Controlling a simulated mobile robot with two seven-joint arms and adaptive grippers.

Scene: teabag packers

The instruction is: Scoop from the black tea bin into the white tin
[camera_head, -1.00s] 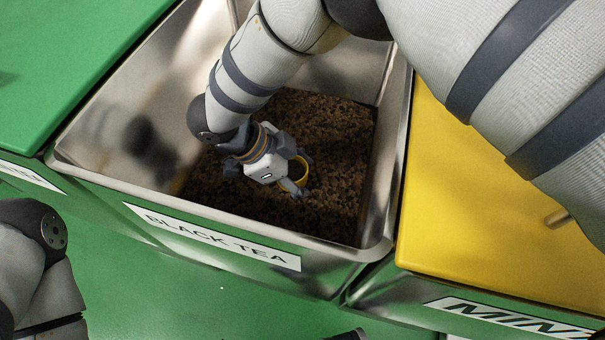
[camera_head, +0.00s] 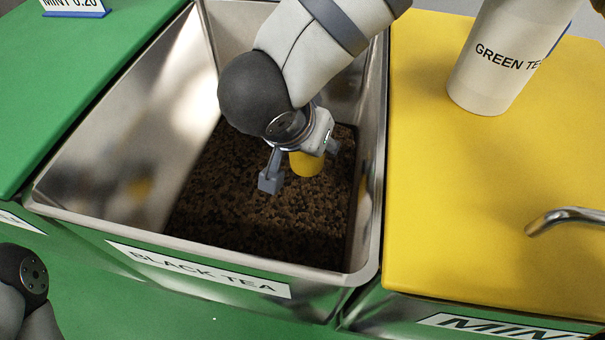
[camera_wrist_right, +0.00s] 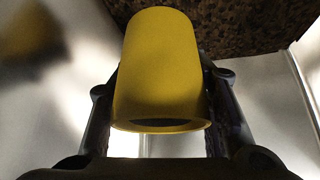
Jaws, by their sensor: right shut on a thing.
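The black tea bin (camera_head: 110,140) is a deep metal bin with a BLACK TEA label on its front. Dark loose tea (camera_head: 240,222) covers its floor. My right gripper (camera_head: 302,164) is inside the bin, shut on a yellow cup-like scoop (camera_head: 306,164). In the right wrist view the scoop (camera_wrist_right: 160,70) sits between the two fingers; its contents cannot be seen. The tea (camera_wrist_right: 235,25) shows behind it. A white tin (camera_head: 497,65) with a partly cut-off GREEN TE label stands on the yellow surface at upper right. My left gripper is out of view.
The yellow lid (camera_head: 450,190) right of the bin is mostly clear. A curved metal piece (camera_head: 565,216) reaches in from its right edge. A green surface (camera_head: 80,100) lies left of the bin, with a MINT 0.20 sign (camera_head: 72,6) at the back. The bin's walls surround my right gripper.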

